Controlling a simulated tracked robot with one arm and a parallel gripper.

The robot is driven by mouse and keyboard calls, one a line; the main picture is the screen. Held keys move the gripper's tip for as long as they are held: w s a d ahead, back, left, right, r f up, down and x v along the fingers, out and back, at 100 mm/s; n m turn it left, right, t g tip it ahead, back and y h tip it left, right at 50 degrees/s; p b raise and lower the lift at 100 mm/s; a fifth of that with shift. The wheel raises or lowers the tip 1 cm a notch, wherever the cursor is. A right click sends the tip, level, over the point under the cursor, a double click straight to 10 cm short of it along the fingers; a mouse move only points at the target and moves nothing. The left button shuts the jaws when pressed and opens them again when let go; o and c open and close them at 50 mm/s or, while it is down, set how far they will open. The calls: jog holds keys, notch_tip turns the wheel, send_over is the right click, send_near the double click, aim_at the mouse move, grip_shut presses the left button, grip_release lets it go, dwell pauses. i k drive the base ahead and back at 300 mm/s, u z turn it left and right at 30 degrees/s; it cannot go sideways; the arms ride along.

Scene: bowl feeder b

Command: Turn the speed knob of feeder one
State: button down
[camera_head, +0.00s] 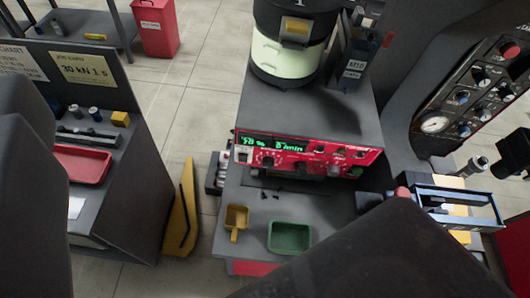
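Feeder one is the dark drum (297,25) with a pale green band and a figure partly cut off at the top edge. In front of it is a red control panel (310,154) with a lit green display (272,144). Knobs sit along the panel: a dark one (268,162), another dark one (300,166) and a larger greyish one (333,170). Their labels are too small to read, so I cannot tell which is the speed knob. Two dark blurred parts of my gripper (212,150) stand wide apart at the left and bottom right, touching nothing on the panel.
A yellow scoop (236,220) and green tray (290,237) lie on the shelf before the panel. A dark bin (352,62) stands beside the drum. A gauge console (480,95) and a rack (456,208) are at right, a bench (110,155) at left.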

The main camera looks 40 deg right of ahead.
aim_at(268, 162)
jog(key=k, duration=1)
jog(key=z, duration=0.45)
jog(key=i, duration=0.7)
jog(key=z, duration=0.2)
